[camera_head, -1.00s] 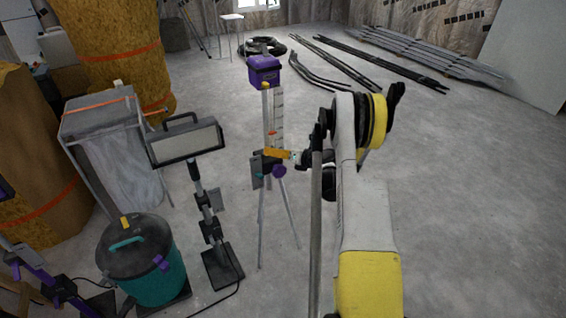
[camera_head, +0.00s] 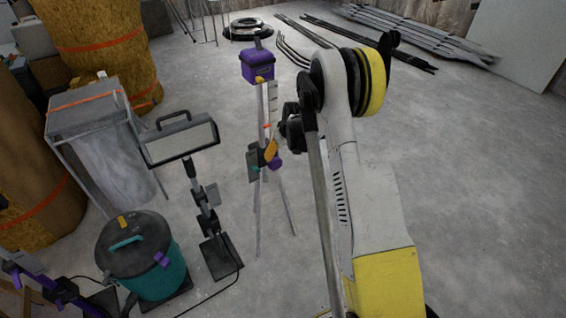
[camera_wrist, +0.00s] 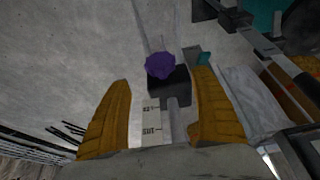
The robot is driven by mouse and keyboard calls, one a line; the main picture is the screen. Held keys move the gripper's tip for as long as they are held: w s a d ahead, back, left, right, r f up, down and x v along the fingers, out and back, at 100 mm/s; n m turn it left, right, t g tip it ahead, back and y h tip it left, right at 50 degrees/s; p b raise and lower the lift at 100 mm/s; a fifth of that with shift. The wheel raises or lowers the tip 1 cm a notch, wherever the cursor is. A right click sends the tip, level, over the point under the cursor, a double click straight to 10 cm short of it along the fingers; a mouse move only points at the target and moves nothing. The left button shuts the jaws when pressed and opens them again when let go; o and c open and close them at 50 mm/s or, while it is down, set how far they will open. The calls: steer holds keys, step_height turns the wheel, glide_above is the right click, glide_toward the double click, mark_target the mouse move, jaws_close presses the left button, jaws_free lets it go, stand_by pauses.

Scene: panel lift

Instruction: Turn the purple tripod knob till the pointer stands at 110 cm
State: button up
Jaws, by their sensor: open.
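The purple knob (camera_wrist: 160,65) shows in the wrist view on the dark block of the tripod's column, just beyond my fingertips and roughly midway between them. In the head view the knob (camera_head: 276,160) sits at the tripod's side, partly behind my gripper (camera_head: 271,150). My gripper (camera_wrist: 160,88) is open, its two yellow-orange fingers apart, with nothing held. The white scale (camera_wrist: 151,122) lies between the fingers in the wrist view; its marks are too small to read surely. A small red mark on the scale (camera_head: 266,125) shows in the head view. The tripod carries a purple box (camera_head: 256,66) on top.
A work lamp on a stand (camera_head: 181,142) is left of the tripod. A teal-and-black bucket (camera_head: 157,277) stands at the lower left, near a wrapped grey cart (camera_head: 90,110). Pipes and panels lie at the back right; the floor at right is clear.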

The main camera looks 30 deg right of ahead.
mark_target(276, 161)
steer(key=b+x, duration=0.4)
steer(key=x, duration=0.6)
steer(key=shift+w+f, duration=0.1)
steer(key=shift+f, duration=0.3)
steer(key=c, duration=1.2)
